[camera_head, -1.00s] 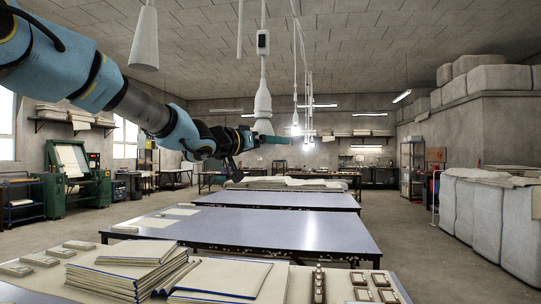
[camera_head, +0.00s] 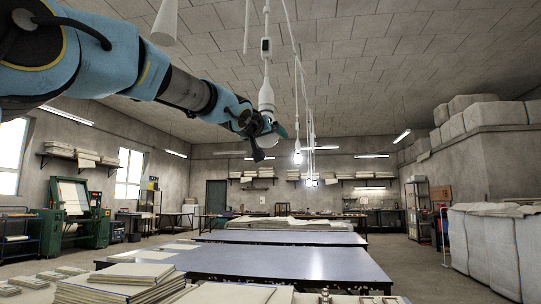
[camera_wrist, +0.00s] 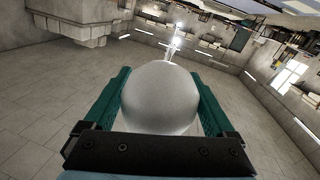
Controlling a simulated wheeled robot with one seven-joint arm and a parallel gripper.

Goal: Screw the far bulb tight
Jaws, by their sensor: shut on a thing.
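In the wrist view, a rounded white bulb (camera_wrist: 160,97) fills the space between the two green fingers of my gripper (camera_wrist: 163,84). The fingers are shut on its sides. In the head view my gripper mostly hides the bulb. I cannot tell whether the bulb's thread is seated in the holder.
Another white hanging lamp (camera_head: 165,22) is near at upper left. Lit lamps (camera_head: 298,157) hang farther back. Below are blue-grey tables (camera_head: 255,262) and a stack of boards (camera_head: 125,284). Covered bales (camera_head: 485,250) stand at right. The air around my gripper looks clear.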

